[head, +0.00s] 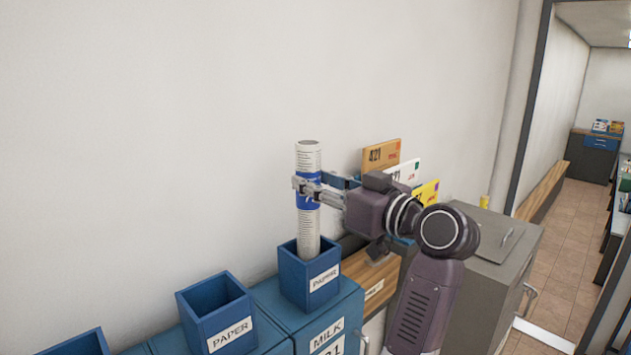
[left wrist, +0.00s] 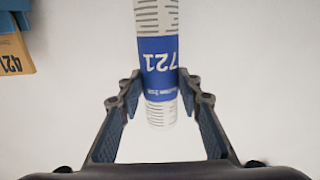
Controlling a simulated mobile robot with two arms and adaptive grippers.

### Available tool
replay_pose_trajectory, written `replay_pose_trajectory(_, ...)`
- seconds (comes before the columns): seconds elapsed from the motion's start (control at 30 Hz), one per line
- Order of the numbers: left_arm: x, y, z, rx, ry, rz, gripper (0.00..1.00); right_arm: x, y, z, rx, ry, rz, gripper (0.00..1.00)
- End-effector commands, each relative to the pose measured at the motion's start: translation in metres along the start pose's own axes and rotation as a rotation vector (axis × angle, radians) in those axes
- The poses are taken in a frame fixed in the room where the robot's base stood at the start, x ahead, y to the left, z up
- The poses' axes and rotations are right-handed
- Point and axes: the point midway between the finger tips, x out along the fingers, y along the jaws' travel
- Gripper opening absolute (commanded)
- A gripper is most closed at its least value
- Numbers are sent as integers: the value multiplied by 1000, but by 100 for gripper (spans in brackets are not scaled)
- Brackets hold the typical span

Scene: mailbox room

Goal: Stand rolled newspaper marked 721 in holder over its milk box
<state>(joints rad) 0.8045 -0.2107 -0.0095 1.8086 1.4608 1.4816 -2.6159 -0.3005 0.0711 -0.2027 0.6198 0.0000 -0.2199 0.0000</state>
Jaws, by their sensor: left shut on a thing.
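The rolled newspaper (head: 307,160), white with a blue band, stands upright in the head view. Its lower end is inside the blue holder labelled PAPER (head: 297,283). The left wrist view shows 721 upside down on the newspaper's band (left wrist: 158,62). My left gripper (head: 308,190) is shut on the newspaper around its band; its two fingers also show on either side of it in the left wrist view (left wrist: 160,92). Below the holder is a blue milk box (head: 350,302) labelled MILK; its number is cut off by the frame edge. My right gripper is not in view.
Another empty PAPER holder (head: 214,308) stands to the left, with part of a further one (head: 75,344) at the corner. Envelopes, one marked 421 (head: 381,156), stand behind my gripper. A grey cabinet (head: 500,265) is at the right. The wall is behind.

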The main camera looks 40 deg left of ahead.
Motion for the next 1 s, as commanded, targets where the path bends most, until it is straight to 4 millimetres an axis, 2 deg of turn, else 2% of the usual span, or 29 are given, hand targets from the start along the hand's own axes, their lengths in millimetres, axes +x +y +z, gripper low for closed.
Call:
replay_pose_trajectory(0.03, 0, 0, 9, 0, 2, 0, 0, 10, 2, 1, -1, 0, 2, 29)
replay_pose_trajectory(0.4, 0, 0, 36, 1, 1, 1, 0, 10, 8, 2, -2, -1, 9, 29)
replay_pose_trajectory(0.87, 0, 0, 42, -1, 1, 0, 0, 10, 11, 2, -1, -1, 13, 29)
replay_pose_trajectory(0.9, 0, 0, 42, -1, 1, 0, 35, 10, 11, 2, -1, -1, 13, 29)
replay_pose_trajectory(1.0, 0, 0, 42, -1, 1, 0, 46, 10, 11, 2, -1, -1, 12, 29)
